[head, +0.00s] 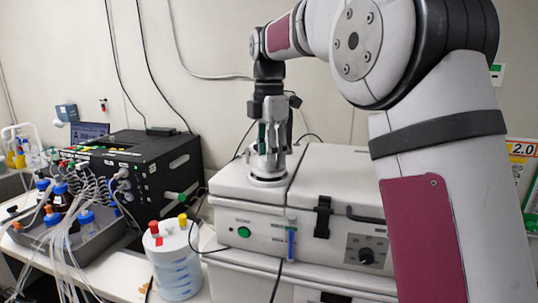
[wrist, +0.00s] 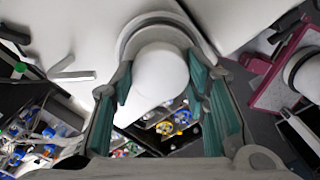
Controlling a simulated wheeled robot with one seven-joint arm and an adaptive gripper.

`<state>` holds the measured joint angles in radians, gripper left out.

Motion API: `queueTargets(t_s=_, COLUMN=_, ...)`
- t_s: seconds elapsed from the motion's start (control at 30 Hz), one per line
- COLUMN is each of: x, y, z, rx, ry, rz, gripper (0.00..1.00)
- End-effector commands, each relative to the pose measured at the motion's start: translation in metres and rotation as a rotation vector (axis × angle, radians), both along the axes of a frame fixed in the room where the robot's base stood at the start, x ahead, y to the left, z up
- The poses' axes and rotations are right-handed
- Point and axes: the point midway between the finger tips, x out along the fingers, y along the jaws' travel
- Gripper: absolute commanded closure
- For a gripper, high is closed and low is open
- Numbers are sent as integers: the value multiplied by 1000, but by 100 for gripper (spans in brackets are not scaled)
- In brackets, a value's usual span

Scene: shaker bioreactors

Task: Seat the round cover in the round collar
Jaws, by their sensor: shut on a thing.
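My gripper (head: 270,150) points down over the top of the white shaker housing. It is shut on the round cover, whose pale rounded top (wrist: 160,72) shows between the teal finger pads in the wrist view. In the head view the round collar (head: 268,182) is a pale ring on the housing top, directly below the fingertips. In the wrist view a grey curved rim (wrist: 150,22) arcs behind the cover's top. The fingers hide much of the cover in the head view. I cannot tell whether the cover sits flush in the collar or slightly above it.
The white shaker housing (head: 335,215) has a black latch and a dial in front. A black control box (head: 150,175) with tubes stands to the left. A white container (head: 175,270) with red and yellow caps stands before it. Bottles (head: 60,195) crowd the far left.

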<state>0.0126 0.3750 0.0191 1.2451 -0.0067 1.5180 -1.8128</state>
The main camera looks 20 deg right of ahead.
Motion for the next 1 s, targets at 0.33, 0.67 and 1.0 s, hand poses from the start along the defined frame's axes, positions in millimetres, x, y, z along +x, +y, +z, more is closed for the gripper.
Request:
queueTargets(t_s=0.33, x=0, y=0, z=-7, rx=0, ry=0, rz=0, gripper=96)
queueTargets(t_s=0.67, x=0, y=0, z=-15, rx=0, ry=0, rz=0, gripper=96)
queueTargets(t_s=1.0, x=0, y=0, z=-17, rx=0, ry=0, rz=0, gripper=35)
